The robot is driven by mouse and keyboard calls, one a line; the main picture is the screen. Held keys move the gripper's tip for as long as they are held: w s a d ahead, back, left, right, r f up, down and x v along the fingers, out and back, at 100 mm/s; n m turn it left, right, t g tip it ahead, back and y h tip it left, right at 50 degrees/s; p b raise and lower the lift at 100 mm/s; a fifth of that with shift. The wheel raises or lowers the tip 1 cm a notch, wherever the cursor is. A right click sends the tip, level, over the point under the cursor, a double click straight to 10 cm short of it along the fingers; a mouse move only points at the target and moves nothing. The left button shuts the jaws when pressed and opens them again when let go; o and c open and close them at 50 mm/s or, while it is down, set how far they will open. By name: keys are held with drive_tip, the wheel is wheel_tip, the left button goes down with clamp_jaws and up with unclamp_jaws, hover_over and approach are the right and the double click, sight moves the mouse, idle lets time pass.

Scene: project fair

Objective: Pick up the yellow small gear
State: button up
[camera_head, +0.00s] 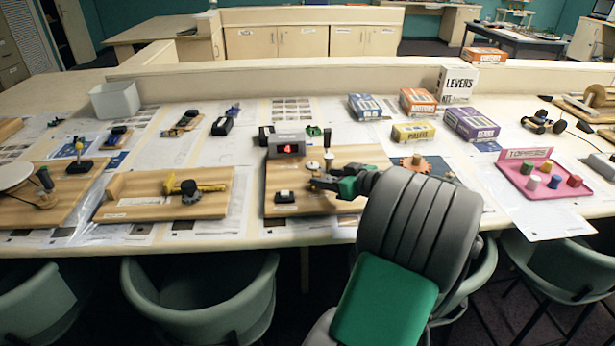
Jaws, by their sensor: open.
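My gripper (318,181) is open, low over the wooden board (345,155) with the red digital display (287,149). I cannot make out a yellow small gear. My gripper and arm cover part of this board and the area to its right. A small pale round piece (312,166) sits on the board just behind my gripper. An orange-brown gear (417,163) lies on a dark base to the right, partly behind my arm. I cannot tell whether anything is between the fingers.
A small black-and-white block (285,196) sits at the board's front left. Several boxes, including a yellow one (413,132), stand behind. A pink tray (510,178) with coloured pegs is at right. Chairs line the front edge.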

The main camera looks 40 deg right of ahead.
drive_tip(key=shift+x, duration=0.9)
drive_tip(key=x, duration=0.3)
drive_tip(key=p+x, duration=0.1)
drive_tip(key=x, duration=0.1)
drive_tip(key=shift+w+d+r, duration=0.1)
drive_tip(key=shift+w+d, duration=0.05)
drive_tip(key=shift+w, duration=0.25)
drive_tip(key=shift+s, duration=0.1)
clamp_jaws()
